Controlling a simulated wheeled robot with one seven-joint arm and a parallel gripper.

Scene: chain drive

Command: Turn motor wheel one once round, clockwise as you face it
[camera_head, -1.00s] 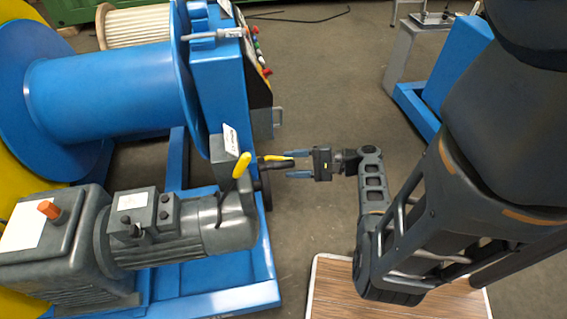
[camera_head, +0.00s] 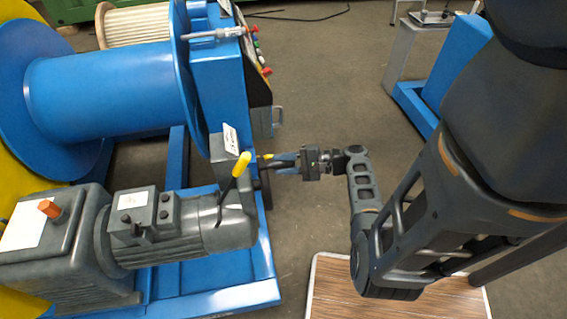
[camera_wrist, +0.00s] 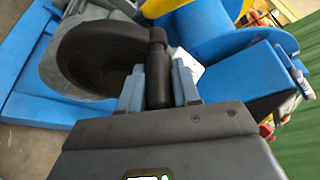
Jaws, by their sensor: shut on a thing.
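Motor wheel one (camera_wrist: 98,58) is a dark handwheel on the end of the grey motor (camera_head: 190,225). In the head view it shows nearly edge-on (camera_head: 265,188). Its black crank handle (camera_wrist: 158,78) stands out from the rim towards me. My gripper (camera_head: 285,162) is at the handle, with its blue-grey fingers on both sides of it, shut on it. In the wrist view the fingers (camera_wrist: 158,92) flank the handle, and the wheel lies to the left of it. The wheel's hub is not clear in either view.
The blue frame (camera_head: 262,262) and blue drum (camera_head: 110,88) lie left. A control panel with coloured buttons (camera_head: 258,50) is behind. A wooden platform (camera_head: 335,290) lies below my arm. Grey floor is open behind my gripper.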

